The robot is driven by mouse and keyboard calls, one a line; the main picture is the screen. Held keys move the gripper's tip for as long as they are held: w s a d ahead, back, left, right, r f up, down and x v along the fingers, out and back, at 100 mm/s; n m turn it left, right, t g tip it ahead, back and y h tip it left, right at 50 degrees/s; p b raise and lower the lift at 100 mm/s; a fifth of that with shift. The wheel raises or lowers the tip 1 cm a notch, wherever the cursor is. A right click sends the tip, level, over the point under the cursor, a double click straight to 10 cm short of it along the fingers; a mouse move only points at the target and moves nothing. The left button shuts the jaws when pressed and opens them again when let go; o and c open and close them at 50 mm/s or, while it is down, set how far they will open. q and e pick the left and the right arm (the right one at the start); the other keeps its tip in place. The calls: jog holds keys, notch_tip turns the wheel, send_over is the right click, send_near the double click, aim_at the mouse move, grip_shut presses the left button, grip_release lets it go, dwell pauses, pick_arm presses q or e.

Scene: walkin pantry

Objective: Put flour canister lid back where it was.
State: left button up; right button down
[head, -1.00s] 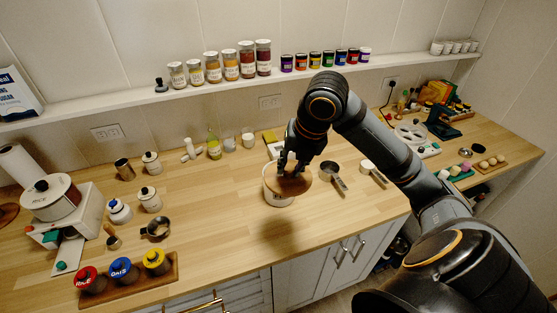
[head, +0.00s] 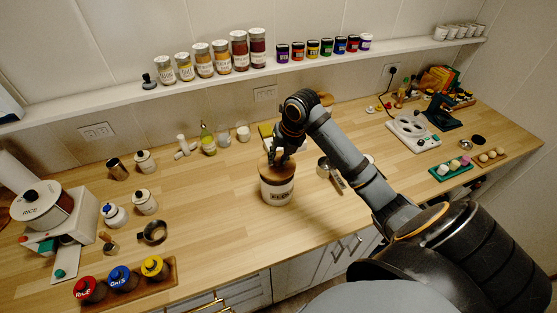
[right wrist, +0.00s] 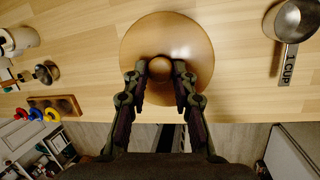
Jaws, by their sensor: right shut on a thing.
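The flour canister (head: 277,192) is white with a dark label and stands upright on the wooden counter. Its round wooden lid (head: 286,172) is at the canister's mouth, roughly level and hiding the opening. I cannot tell whether it rests on the rim or hovers just above. My right gripper (head: 277,158) comes from above and is shut on the lid's knob. In the right wrist view, the fingertips (right wrist: 160,72) are on either side of the round knob, and the lid (right wrist: 190,45) hides the canister below. My left gripper is not in view.
Measuring cups (head: 325,166) lie just right of the canister, one marked 1 CUP (right wrist: 296,20). A yellow item (head: 265,131) is behind it. Small jars (head: 145,202) and a rack of coloured-lid jars (head: 122,277) stand left. The counter (head: 215,215) left of the canister is clear.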

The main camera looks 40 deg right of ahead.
aim_at(280, 160)
jog(key=shift+w+f+p, duration=0.1)
jog(key=shift+f+p, duration=0.25)
jog(key=shift+f, duration=0.1)
notch_tip(280, 160, down, 2)
jog(key=shift+w+d+f+p, duration=0.1)
jog(key=shift+f+p, duration=0.1)
jog(key=shift+p, duration=0.65)
jog(key=shift+f, duration=0.3)
jog(key=c, duration=1.5)
grip_release()
jog(key=o, duration=0.4)
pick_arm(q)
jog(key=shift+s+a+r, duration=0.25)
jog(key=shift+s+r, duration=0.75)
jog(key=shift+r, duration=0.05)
